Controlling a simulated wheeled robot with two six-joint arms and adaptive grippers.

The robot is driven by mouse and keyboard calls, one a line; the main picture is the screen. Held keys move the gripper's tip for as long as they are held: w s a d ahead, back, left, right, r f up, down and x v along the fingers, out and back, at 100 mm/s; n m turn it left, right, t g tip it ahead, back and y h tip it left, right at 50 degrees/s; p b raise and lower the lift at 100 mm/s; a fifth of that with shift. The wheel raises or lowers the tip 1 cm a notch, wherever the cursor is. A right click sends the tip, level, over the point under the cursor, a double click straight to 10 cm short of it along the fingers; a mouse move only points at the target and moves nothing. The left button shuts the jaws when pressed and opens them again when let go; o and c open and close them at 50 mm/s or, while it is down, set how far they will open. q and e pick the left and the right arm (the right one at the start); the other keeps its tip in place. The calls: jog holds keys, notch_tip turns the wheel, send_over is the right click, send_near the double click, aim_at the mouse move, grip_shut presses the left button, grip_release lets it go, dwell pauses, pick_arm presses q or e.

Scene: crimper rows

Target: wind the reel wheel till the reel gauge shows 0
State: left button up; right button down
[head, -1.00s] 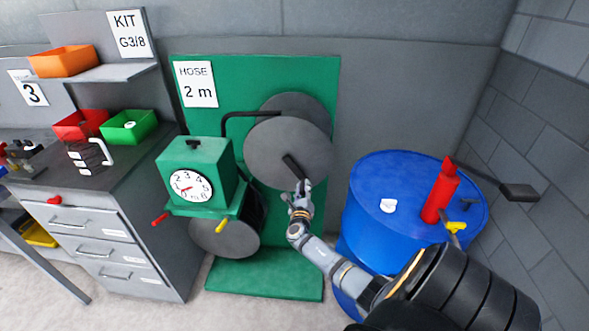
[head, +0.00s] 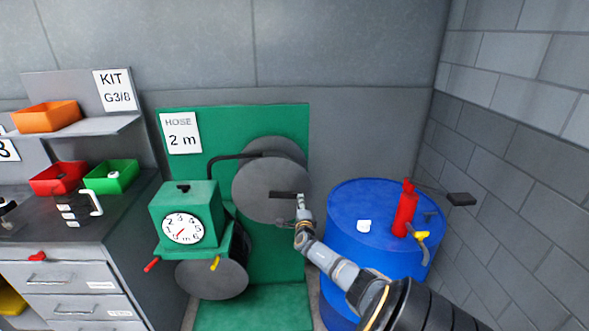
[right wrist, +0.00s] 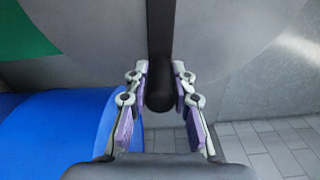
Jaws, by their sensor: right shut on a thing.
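The reel wheel (head: 258,178) is a grey disc on the green hose stand. Its dark crank arm (head: 283,194) points right, roughly level. My right gripper (head: 301,204) is at the crank's outer end. In the right wrist view its fingers (right wrist: 160,74) are on both sides of the black crank grip (right wrist: 160,95), shut on it. The reel gauge (head: 182,229) is a white dial on a green box left of the wheel. Its red needle appears to point down-left, below the 1; the exact reading is too small to tell. My left gripper is not in view.
A grey drawer cabinet (head: 70,270) stands left. A block wall closes off the right.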

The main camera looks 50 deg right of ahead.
jog(key=shift+r, duration=0.45)
jog(key=shift+r+p, duration=0.25)
jog(key=shift+p, duration=0.1)
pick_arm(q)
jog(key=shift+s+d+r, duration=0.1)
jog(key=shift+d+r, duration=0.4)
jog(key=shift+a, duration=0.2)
pick_arm(e)
jog(key=shift+r, duration=0.1)
jog(key=c, duration=1.1)
grip_release()
jog(key=shift+w, duration=0.1)
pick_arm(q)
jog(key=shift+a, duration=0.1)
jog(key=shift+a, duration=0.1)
pick_arm(e)
jog(key=v, duration=1.2)
